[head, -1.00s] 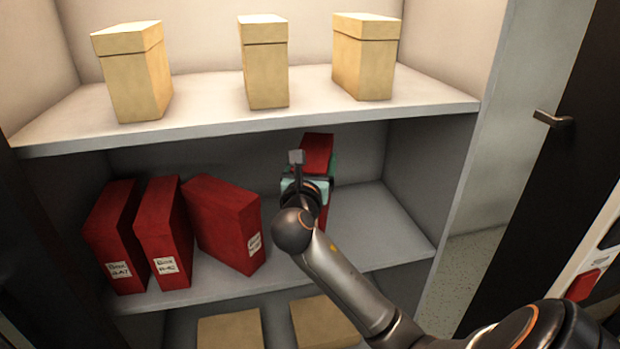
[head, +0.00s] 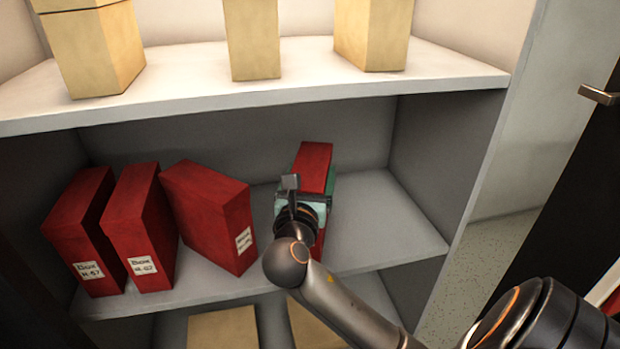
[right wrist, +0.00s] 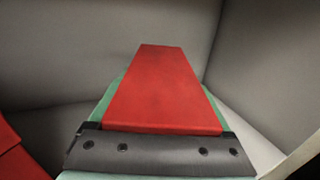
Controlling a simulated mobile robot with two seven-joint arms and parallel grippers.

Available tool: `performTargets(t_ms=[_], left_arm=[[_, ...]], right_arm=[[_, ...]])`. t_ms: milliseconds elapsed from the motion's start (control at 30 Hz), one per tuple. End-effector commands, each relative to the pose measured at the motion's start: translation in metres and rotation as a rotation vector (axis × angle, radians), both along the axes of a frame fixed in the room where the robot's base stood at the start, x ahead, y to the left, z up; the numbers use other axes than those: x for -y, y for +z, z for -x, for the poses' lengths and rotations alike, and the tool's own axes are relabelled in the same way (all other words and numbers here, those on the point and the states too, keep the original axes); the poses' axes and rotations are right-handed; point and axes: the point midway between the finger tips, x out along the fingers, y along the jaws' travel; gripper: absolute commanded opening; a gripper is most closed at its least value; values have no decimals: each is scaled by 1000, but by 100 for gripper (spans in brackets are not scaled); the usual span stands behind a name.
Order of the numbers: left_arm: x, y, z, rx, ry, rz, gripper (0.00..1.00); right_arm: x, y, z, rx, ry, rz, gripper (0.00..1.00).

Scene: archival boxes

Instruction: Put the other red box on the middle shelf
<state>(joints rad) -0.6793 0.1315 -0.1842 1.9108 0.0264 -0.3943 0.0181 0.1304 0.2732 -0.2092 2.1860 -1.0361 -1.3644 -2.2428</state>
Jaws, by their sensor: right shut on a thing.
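A red box (head: 317,166) stands upright in the right part of the middle shelf (head: 390,215). My right gripper (head: 308,205) is shut on this box, and my gripper and wrist hide part of its front. In the right wrist view the box (right wrist: 162,90) lies between the green fingers. Whether its base touches the shelf is hidden. Three more red boxes are on the left of the same shelf: one at the far left (head: 82,225), one beside it (head: 140,220), and one turned at an angle (head: 210,210). My left gripper is not in view.
Tan boxes (head: 95,50) stand on the upper shelf (head: 200,95), whose edge runs above my right gripper. More tan boxes (head: 222,328) are on the lower shelf. The cabinet's right wall (head: 440,150) is near the held box. Bare shelf lies on both sides of it.

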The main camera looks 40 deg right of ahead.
Motion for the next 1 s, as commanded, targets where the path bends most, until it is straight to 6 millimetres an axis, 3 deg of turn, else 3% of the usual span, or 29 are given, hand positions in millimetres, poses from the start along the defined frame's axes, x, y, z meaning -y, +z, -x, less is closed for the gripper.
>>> performTargets(t_ms=[467, 500, 633, 1000], left_arm=[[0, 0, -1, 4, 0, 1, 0], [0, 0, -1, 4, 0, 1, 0], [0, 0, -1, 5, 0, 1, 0], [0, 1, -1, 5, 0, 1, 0]], right_arm=[[-1, -2, 2, 0, -1, 2, 0], [-2, -3, 2, -2, -1, -1, 86], [-2, -3, 2, -1, -1, 0, 100], [-1, 0, 1, -1, -1, 0, 100]])
